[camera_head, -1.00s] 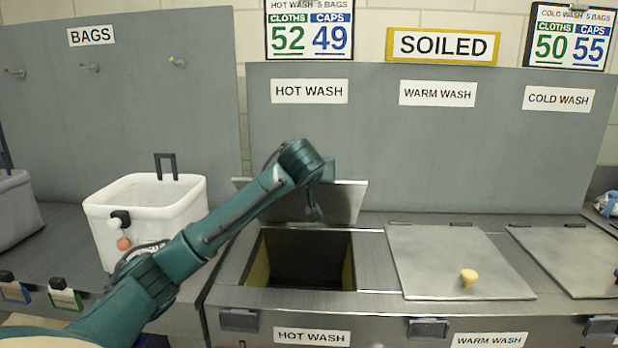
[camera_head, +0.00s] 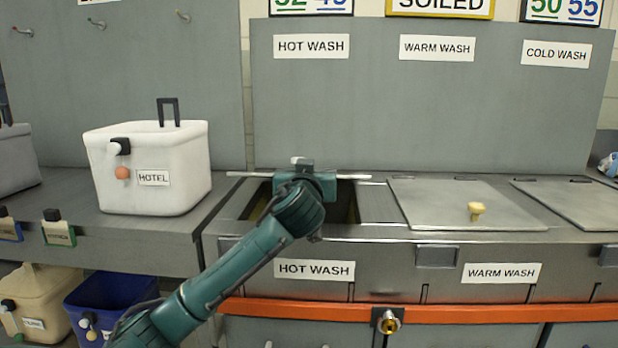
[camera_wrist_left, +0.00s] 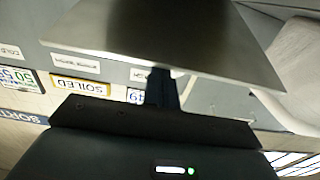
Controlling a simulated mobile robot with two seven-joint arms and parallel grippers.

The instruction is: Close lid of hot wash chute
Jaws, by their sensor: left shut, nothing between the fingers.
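The hot wash chute lid (camera_head: 345,177) shows almost edge-on in the head view, a thin grey strip above the chute opening (camera_head: 345,205). The dark opening shows below it, partly hidden by my left arm. My left gripper (camera_head: 302,163) is at the middle of the lid, shut and empty. In the left wrist view the lid (camera_wrist_left: 170,40) is a broad grey plate, and the dark tips of my left gripper (camera_wrist_left: 161,78) meet or overlap its edge; contact is hard to tell. My right gripper is not in view.
The warm wash lid (camera_head: 450,205) with a yellow knob and the cold wash lid (camera_head: 575,203) lie shut to the right. A white hotel bag (camera_head: 160,190) stands on the left counter. An orange rail (camera_head: 480,313) runs along the counter front.

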